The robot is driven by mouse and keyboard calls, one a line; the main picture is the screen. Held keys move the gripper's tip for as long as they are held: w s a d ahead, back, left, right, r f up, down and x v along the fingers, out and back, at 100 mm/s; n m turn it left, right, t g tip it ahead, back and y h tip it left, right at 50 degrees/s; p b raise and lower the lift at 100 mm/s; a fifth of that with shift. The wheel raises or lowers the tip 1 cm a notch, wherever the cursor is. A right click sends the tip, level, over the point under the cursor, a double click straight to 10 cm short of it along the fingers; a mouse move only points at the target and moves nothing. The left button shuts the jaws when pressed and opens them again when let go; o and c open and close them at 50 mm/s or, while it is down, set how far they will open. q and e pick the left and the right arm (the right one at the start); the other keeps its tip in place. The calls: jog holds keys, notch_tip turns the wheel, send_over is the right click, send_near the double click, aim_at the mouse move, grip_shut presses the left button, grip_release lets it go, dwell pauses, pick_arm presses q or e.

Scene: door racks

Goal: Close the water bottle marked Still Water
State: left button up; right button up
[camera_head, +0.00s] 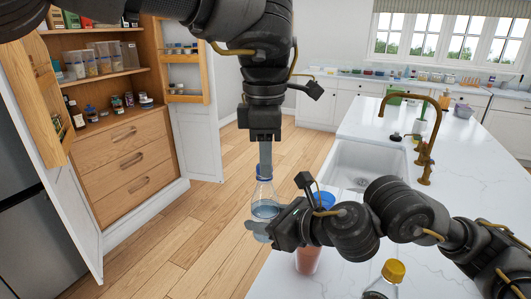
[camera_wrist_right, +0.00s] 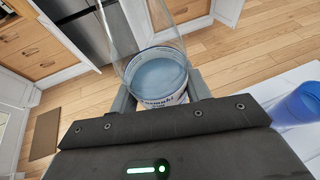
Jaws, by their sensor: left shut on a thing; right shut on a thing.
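A clear water bottle (camera_head: 265,199) stands upright, held above the floor at the left edge of the white counter. My right gripper (camera_head: 261,230) is shut around its lower body. The right wrist view shows the bottle (camera_wrist_right: 157,75) between the fingers (camera_wrist_right: 160,98), with a white label whose lettering is only partly readable. My left gripper (camera_head: 265,165) points straight down at the bottle's top and is shut on a small blue cap (camera_head: 264,178). The cap is at the bottle's mouth; whether it is seated cannot be told.
A yellow-capped bottle (camera_head: 393,271) is at the front. A sink (camera_head: 365,166) and brass tap (camera_head: 424,150) lie beyond. An open pantry (camera_head: 125,150) is left.

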pick_arm(q)
jog(key=shift+f, duration=0.1)
jog(key=m, duration=0.5)
jog(key=shift+m, duration=0.3)
jog(key=m, duration=0.3)
jog(key=shift+a, duration=0.1)
jog(key=m, duration=0.6)
jog(key=shift+s, duration=0.15)
jog(key=m, duration=0.5)
jog(key=shift+a, duration=0.1)
jog(key=o, duration=0.9)
jog(key=shift+f, duration=0.1)
